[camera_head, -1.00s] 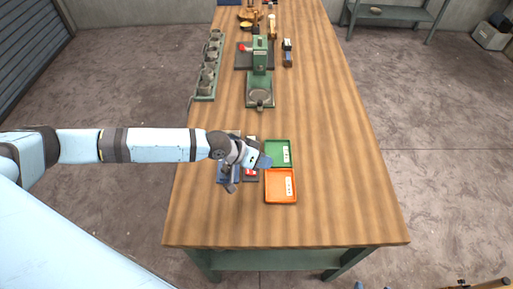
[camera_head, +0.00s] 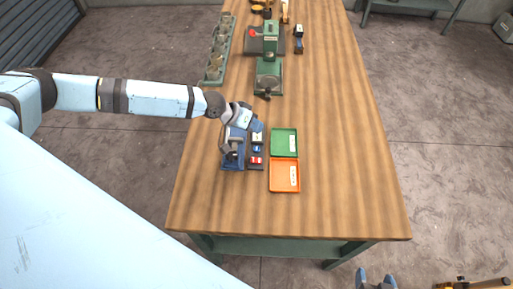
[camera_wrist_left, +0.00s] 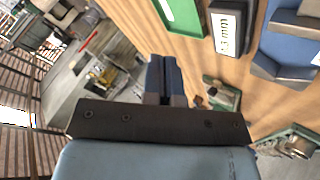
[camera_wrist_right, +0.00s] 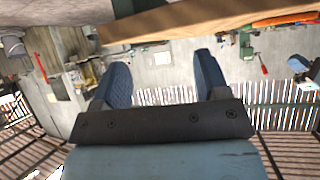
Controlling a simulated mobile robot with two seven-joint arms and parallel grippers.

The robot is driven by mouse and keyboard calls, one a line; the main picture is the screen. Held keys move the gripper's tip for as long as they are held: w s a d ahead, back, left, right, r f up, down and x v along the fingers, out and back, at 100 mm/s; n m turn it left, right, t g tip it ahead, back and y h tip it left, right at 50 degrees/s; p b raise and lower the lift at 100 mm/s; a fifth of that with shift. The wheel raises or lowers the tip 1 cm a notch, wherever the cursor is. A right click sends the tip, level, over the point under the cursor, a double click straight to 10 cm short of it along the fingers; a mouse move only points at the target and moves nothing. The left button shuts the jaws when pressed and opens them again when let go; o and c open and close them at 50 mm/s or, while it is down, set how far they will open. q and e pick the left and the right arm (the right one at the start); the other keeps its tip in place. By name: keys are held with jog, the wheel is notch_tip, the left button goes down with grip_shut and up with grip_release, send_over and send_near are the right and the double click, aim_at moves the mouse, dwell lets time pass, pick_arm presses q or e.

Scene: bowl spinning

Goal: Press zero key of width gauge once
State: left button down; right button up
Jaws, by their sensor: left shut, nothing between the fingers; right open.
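The width gauge (camera_head: 232,163) is a blue stand with grey parts, near the left edge of the wooden table. Its dark panel (camera_head: 257,167) beside it has a white display, a blue key (camera_head: 257,149) and a red key (camera_head: 256,160). Key labels are too small to read. My left gripper (camera_head: 258,126) is shut and empty, above the panel's far end, apart from the keys. In the left wrist view its fingertips (camera_wrist_left: 165,62) are together, beside the display (camera_wrist_left: 228,32), which shows an "mm" reading. My right gripper (camera_head: 375,281) is open and empty; it also shows in the right wrist view (camera_wrist_right: 160,78).
A green tray (camera_head: 273,143) and an orange tray (camera_head: 272,178), each with a white label, lie right of the panel. A green press-like device (camera_head: 268,75) and a rack of bowls (camera_head: 210,79) stand farther back. The table's right side is clear.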

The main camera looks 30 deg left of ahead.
pick_arm(q)
jog(key=b, duration=0.5)
send_over(255, 147)
notch_tip(255, 147, down, 6)
jog(key=shift+d+f, duration=0.1)
jog(key=shift+f, duration=0.6)
dwell(0.5)
jog(key=shift+f+b, duration=0.15)
jog(key=shift+b, duration=0.2)
jog(key=shift+f, duration=0.3)
dwell(0.3)
